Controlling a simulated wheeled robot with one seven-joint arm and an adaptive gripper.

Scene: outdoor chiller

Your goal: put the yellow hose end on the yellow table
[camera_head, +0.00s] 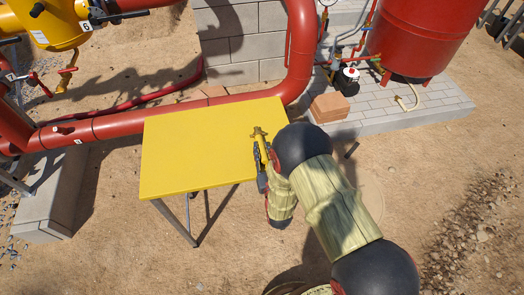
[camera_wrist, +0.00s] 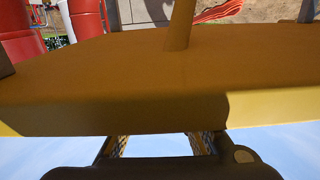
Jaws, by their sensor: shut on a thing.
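The yellow table (camera_head: 195,150) stands in the middle of the head view, its flat top bare on the left and middle. My gripper (camera_head: 262,168) is at the table's right edge, shut on the yellow hose end (camera_head: 259,137). The hose end shows as a small yellow and brass piece standing out above the fingers, over the right part of the top. Whether it touches the table is not clear. In the wrist view a large ochre shape (camera_wrist: 130,85) fills the middle, very close, with the finger parts below it. I cannot tell for sure what it is.
A thick red pipe (camera_head: 215,119) runs behind the table and bends up at its back right. Bricks (camera_head: 335,107) and a red tank (camera_head: 415,35) stand on paving at the back right. A yellow unit (camera_head: 52,22) is at the top left. Sandy ground is open in front.

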